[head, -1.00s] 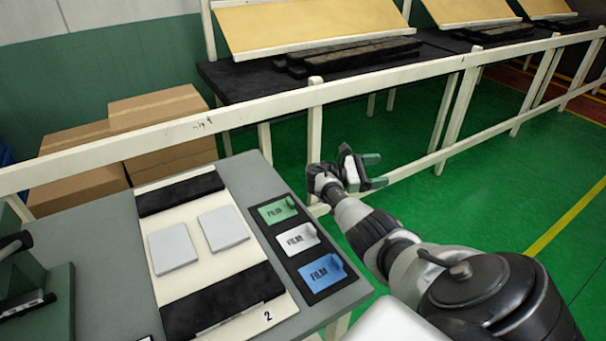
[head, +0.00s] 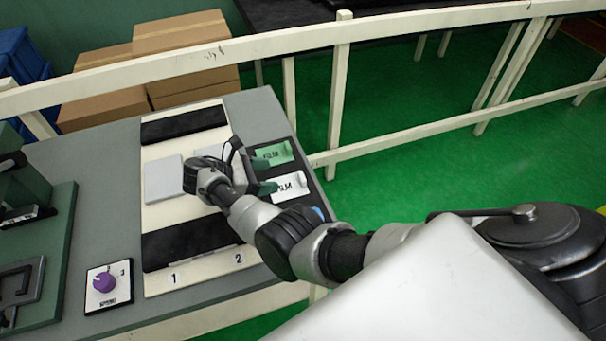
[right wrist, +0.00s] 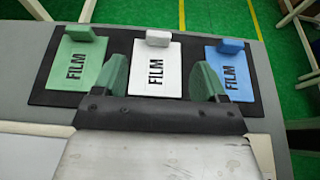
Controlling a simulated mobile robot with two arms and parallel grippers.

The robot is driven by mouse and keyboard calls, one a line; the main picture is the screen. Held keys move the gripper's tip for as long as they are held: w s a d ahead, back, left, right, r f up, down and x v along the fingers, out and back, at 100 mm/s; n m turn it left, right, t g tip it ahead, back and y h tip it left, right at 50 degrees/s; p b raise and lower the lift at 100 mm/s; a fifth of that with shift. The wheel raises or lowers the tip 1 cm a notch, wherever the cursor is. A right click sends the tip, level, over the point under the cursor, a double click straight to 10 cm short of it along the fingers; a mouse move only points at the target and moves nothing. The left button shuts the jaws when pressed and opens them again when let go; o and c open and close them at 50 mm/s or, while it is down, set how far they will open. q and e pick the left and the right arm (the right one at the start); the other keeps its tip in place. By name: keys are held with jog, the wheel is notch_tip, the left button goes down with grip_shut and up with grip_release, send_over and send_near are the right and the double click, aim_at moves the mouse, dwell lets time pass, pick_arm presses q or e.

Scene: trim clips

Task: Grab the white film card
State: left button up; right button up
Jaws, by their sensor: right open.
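The white film card (head: 290,186) lies on the black holder (head: 306,163) at the right side of the table, between the green and blue cards. In the right wrist view the white card (right wrist: 157,68) lies flat with a raised white tab at its far end. My right gripper (head: 264,172) is open and empty. Its green fingertips (right wrist: 162,78) sit on either side of the white card's near part in the right wrist view. I cannot tell its height above the card. My left gripper is not in view.
The green film card (right wrist: 85,62) and the blue film card (right wrist: 230,68) lie close on either side. A cream board (head: 155,215) with pale square plates is left of the holder. A purple knob (head: 104,282) stands near the front. A white rail (head: 400,32) runs behind.

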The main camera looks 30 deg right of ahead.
aim_at(300, 177)
jog(key=p+x, duration=0.1)
jog(key=x, duration=0.2)
jog(key=shift+d+f, duration=0.25)
jog(key=shift+d, duration=0.1)
jog(key=shift+p+x, duration=0.55)
jog(key=shift+x, duration=2.2)
jog(key=shift+a+f, duration=0.15)
jog(key=c, duration=1)
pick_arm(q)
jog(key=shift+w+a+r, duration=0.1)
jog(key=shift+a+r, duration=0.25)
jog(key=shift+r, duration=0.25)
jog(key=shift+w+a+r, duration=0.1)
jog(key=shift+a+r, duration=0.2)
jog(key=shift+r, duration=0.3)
